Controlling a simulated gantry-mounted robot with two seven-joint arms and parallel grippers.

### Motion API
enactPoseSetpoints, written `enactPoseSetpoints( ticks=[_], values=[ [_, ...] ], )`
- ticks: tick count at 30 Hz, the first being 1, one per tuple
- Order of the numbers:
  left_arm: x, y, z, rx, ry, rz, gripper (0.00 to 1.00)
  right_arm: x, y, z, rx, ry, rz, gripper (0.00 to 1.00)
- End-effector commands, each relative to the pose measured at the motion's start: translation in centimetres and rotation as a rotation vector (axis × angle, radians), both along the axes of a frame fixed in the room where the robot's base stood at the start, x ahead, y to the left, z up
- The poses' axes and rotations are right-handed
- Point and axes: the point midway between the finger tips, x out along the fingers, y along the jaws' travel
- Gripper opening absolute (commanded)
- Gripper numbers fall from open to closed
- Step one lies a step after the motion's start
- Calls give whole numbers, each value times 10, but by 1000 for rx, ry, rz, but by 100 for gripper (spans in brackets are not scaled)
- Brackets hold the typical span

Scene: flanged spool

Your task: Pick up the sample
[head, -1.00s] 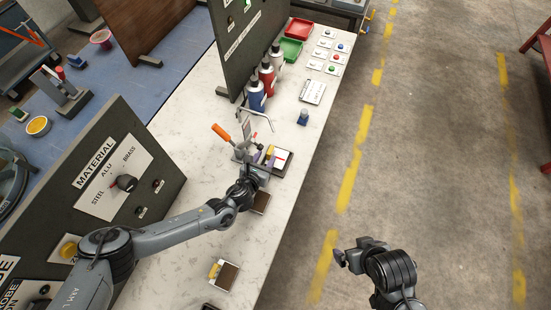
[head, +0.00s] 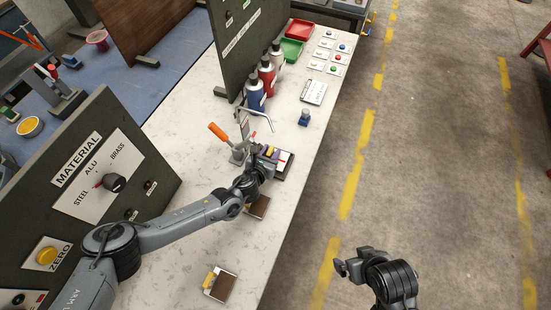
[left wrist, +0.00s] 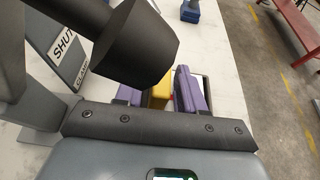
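My left gripper (head: 268,153), with purple fingers, is over the far small dark tray (head: 284,168) near the bench's right edge. In the left wrist view its fingers (left wrist: 160,98) stand apart, one on each side of a yellow piece (left wrist: 160,92), probably the sample. The fingers look open; whether they touch the yellow piece cannot be told. The tray lies behind the fingers and is partly hidden. My right gripper (head: 340,267) is at the lower right over the floor, away from the bench; its fingers are too small to judge.
A toggle clamp with an orange handle (head: 218,131) stands just left of my left gripper. Several bottles (head: 266,78) and a blue block (head: 304,118) stand further back. A brown-topped tray (head: 221,285) lies at the front. The material panel (head: 105,175) is at left.

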Motion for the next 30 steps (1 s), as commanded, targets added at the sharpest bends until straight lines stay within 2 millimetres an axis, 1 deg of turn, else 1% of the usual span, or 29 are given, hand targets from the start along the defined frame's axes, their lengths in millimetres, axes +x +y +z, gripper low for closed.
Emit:
enactPoseSetpoints(
  ticks=[1,6,7,23,26,30],
  values=[
    [0,0,0,0,0,0,30,0,0,0,0,0,0,100],
    [0,0,0,0,0,0,4,0,0,0,0,0,0,100],
    [0,0,0,0,1,0,0,0,0,0,0,0,0,100],
    [1,0,3,-3,-2,1,0,0,0,1,0,0,0,100],
    [1,0,6,-3,-3,2,0,0,0,1,0,0,0,100],
    [1,0,16,-3,-3,1,0,0,0,2,0,0,0,100]
  ],
)
